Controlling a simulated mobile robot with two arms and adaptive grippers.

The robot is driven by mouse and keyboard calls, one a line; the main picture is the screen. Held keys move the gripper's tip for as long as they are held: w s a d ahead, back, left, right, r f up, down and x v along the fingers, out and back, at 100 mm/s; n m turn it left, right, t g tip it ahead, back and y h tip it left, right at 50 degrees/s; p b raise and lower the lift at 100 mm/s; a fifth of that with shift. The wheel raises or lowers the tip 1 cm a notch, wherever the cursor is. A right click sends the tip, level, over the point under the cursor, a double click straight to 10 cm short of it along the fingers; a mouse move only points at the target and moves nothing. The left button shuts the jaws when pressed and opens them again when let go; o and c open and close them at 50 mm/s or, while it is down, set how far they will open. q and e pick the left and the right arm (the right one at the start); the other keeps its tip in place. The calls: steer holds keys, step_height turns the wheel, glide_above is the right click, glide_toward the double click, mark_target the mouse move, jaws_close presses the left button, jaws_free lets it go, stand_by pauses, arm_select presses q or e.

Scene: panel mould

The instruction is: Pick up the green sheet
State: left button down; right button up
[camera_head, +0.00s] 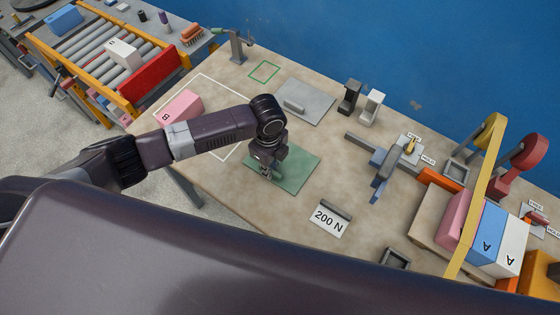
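The green sheet (298,172) lies flat on the brown table, near the middle of the view. My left gripper (267,174) points down over the left part of the sheet and hides some of it. Its fingers are small and dark, so I cannot tell whether they are open or shut, or whether they touch the sheet. My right gripper is not in view.
A grey plate with a handle (305,103) lies behind the sheet. A pink block (182,107) sits in a white outline at left. Pink, blue and white blocks (487,235) stand at right.

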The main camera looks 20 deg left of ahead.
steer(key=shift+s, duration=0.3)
arm_select(q)
steer(key=shift+r, duration=0.15)
